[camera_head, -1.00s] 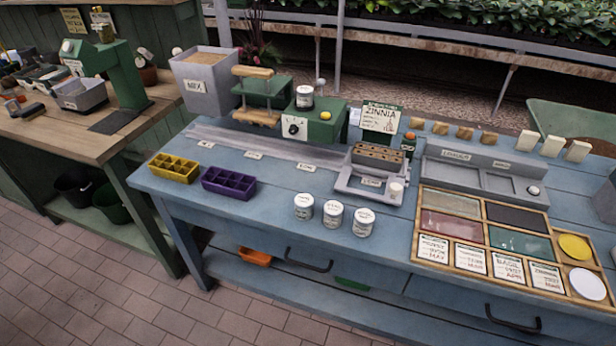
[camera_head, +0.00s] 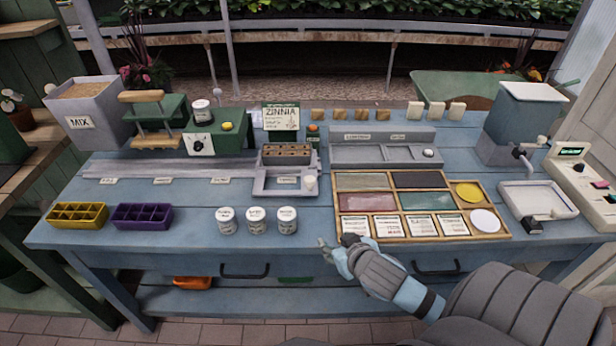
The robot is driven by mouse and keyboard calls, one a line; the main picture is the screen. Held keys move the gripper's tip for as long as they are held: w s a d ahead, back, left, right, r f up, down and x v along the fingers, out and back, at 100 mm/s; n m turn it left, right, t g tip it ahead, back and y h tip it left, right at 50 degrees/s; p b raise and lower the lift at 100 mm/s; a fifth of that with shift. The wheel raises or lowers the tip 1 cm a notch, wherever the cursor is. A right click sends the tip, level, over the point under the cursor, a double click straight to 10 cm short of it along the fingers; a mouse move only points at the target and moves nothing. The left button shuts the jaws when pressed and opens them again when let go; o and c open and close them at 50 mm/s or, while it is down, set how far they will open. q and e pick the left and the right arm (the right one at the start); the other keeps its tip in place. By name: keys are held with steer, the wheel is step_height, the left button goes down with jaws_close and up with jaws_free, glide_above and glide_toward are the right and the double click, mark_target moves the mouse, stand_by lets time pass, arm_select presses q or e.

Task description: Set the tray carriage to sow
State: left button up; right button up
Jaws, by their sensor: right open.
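The tray carriage (camera_head: 264,187) is a grey sliding frame at the right end of a grey rail (camera_head: 150,166) on the blue bench. A brown tray with holes (camera_head: 286,149) sits at its back, and a white knob (camera_head: 310,182) is at its front right. Small labels (camera_head: 163,181) line the rail's front; their words are too small to read surely. My right gripper (camera_head: 337,243) is open and empty at the bench's front edge, below and right of the carriage, apart from it. My left gripper is not in view.
Three white jars (camera_head: 256,221) stand in front of the carriage. A yellow tray (camera_head: 77,215) and a purple tray (camera_head: 142,216) lie at left. A wooden sorting box (camera_head: 503,215) is to the right. A green machine (camera_head: 215,139) and a MIX bin (camera_head: 92,105) stand behind the rail.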

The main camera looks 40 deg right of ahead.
mark_target(310, 180)
steer(key=w+d+r+t, duration=0.3)
steer(key=w+d+r, duration=0.1)
steer(key=w+r, duration=0.35)
steer(key=shift+m, duration=0.4)
steer(key=b+x, duration=0.4)
steer(key=x, duration=1)
steer(key=shift+w+a+r, duration=0.1)
steer(key=shift+w, duration=0.1)
steer(key=shift+r, duration=0.1)
jaws_close()
